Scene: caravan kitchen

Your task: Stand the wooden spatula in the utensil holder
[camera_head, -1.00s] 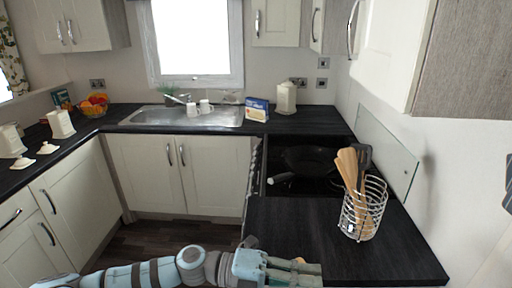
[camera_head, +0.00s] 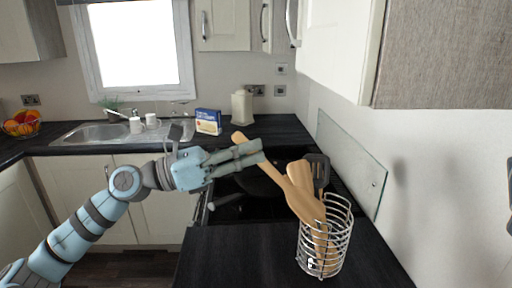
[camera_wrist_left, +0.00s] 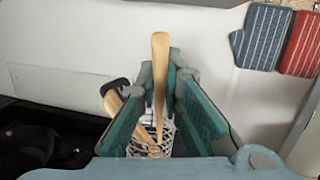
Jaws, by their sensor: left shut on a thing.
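My left gripper (camera_head: 258,152) is shut on the wooden spatula (camera_head: 303,203) by its handle, which also shows between the fingers in the left wrist view (camera_wrist_left: 160,85). The spatula is tilted, handle end up to the left and broad end down to the right. Its broad end overlaps the rim of the utensil holder (camera_head: 340,254); I cannot tell whether it is inside. The holder is a round silver wire basket, partly visible below the fingers in the left wrist view.
Another wooden utensil (camera_head: 299,174) and a black slotted turner (camera_head: 319,165) stand in the holder. A dark pan (camera_head: 262,184) is on the hob behind. A glass panel (camera_head: 350,165) stands along the right wall. The dark counter (camera_head: 235,255) left of the holder is clear.

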